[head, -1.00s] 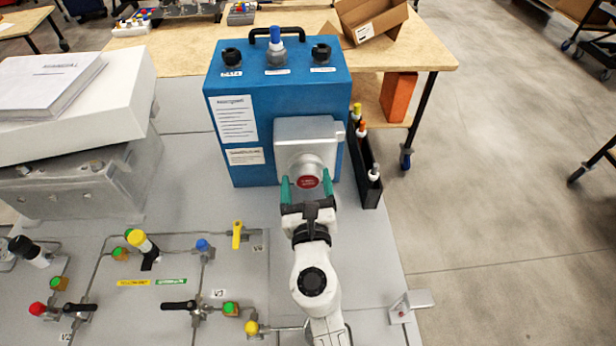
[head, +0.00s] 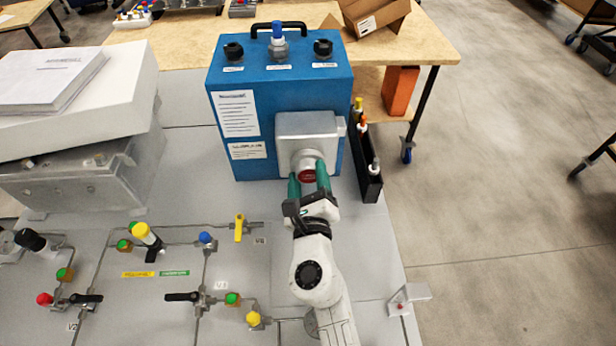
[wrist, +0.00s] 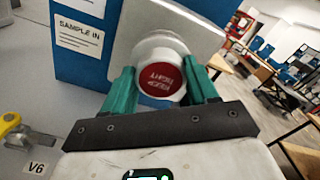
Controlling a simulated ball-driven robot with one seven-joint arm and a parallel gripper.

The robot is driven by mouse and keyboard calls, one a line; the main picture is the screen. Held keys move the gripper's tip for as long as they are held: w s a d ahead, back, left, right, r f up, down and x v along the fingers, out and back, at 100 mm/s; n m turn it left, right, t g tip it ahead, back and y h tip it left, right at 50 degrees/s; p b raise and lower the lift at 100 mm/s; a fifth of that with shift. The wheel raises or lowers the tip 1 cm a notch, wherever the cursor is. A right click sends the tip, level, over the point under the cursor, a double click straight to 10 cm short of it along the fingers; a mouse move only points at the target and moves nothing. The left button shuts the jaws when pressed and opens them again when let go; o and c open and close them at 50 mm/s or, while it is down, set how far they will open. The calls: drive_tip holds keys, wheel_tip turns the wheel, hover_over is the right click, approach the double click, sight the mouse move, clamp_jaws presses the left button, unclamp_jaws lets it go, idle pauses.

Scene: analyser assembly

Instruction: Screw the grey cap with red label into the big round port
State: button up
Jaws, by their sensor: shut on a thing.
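The grey cap with the red label (head: 307,176) sits at the front of the big round port (head: 303,155) on the grey plate of the blue analyser (head: 232,100). The cap's red face also shows in the wrist view (wrist: 163,78), turned well off level. My gripper (head: 309,180) has its green fingers on both sides of the cap and is shut on it. In the wrist view the gripper (wrist: 163,92) holds the cap between its fingertips. The cap covers the port opening, so how deep it sits cannot be told.
A black rack (head: 367,170) with several capped probes stands right of the analyser. Pipes with valves, including a yellow handle (head: 239,227), lie at front left. A grey box (head: 80,175) with papers on top stands at left. A small bracket (head: 408,296) is at the front right edge.

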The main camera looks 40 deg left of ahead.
drive_tip(key=shift+s+a+f, duration=0.1)
drive_tip(key=c, duration=0.3)
drive_tip(key=shift+c, duration=0.7)
drive_tip(key=shift+f+m+b, duration=0.15)
drive_tip(key=shift+m+b, duration=0.3)
drive_tip(key=shift+m, duration=0.45)
clamp_jaws()
drive_tip(key=m+b, duration=0.1)
drive_tip(key=m, duration=0.3)
drive_tip(key=shift+f+m, duration=0.1)
drive_tip(key=shift+m, duration=0.2)
drive_tip(key=m+b, duration=0.1)
drive_tip(key=m, duration=0.3)
drive_tip(key=m+b, duration=0.2)
drive_tip(key=m, duration=0.5)
drive_tip(key=shift+f, duration=0.2)
drive_tip(key=m+b, duration=0.1)
drive_tip(key=m, duration=0.3)
drive_tip(key=shift+m+b, duration=0.3)
drive_tip(key=shift+b, duration=0.1)
drive_tip(key=shift+r+m, duration=0.15)
drive_tip(key=shift+m, duration=0.85)
drive_tip(key=o, duration=1.2)
unclamp_jaws()
drive_tip(key=shift+o, duration=0.9)
drive_tip(key=shift+r, duration=0.1)
drive_tip(key=shift+w, duration=0.2)
drive_tip(key=shift+r, duration=0.1)
